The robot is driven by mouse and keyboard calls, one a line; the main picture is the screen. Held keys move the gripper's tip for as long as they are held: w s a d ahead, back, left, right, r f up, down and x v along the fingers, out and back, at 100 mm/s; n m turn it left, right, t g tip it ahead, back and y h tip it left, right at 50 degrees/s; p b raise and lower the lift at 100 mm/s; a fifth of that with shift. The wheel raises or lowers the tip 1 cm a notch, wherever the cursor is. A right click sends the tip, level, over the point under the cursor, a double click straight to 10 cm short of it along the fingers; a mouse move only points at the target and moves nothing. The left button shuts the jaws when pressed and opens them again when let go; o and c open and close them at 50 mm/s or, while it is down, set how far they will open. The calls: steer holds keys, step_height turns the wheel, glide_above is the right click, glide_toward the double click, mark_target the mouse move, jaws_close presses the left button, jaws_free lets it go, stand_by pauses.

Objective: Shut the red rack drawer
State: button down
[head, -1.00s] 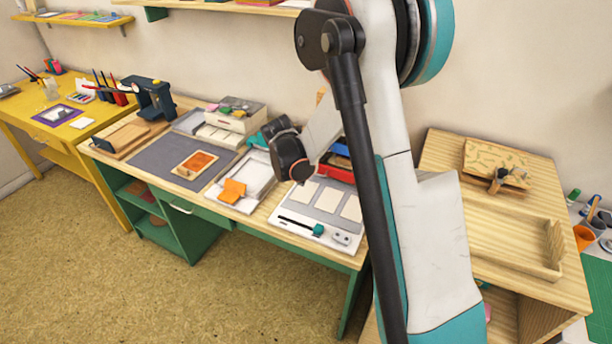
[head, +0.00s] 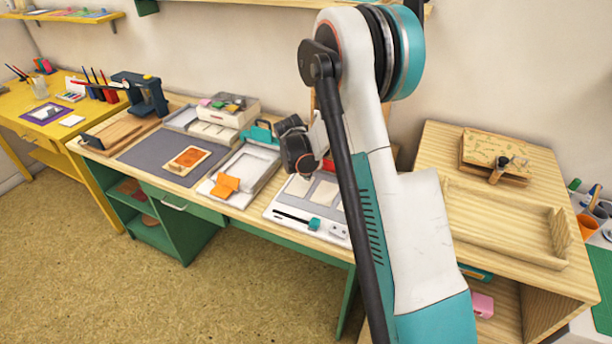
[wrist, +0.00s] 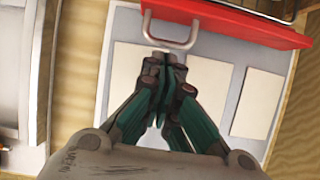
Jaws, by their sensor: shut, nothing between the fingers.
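The red rack drawer (wrist: 235,20) shows at the top of the wrist view, its red front edge running across and tilting down to the right. A pale U-shaped handle (wrist: 172,43) sticks out from its front toward my gripper. My gripper (wrist: 164,58) is shut and empty, its dark fingertips just in front of the handle's bar. I cannot tell whether they touch it. In the head view only a small red bit of the drawer (head: 328,163) shows beside my arm. The rest of it is hidden behind the arm.
A white board with pale cards (wrist: 210,82) lies below my gripper. Left of it in the head view are a white tray (head: 250,172) with an orange pad, and a grey mat (head: 165,150). A wooden cabinet (head: 450,160) stands at the right.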

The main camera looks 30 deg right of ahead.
steer(key=shift+w+d, duration=0.85)
steer(key=shift+d, duration=0.25)
steer(key=shift+a, duration=0.1)
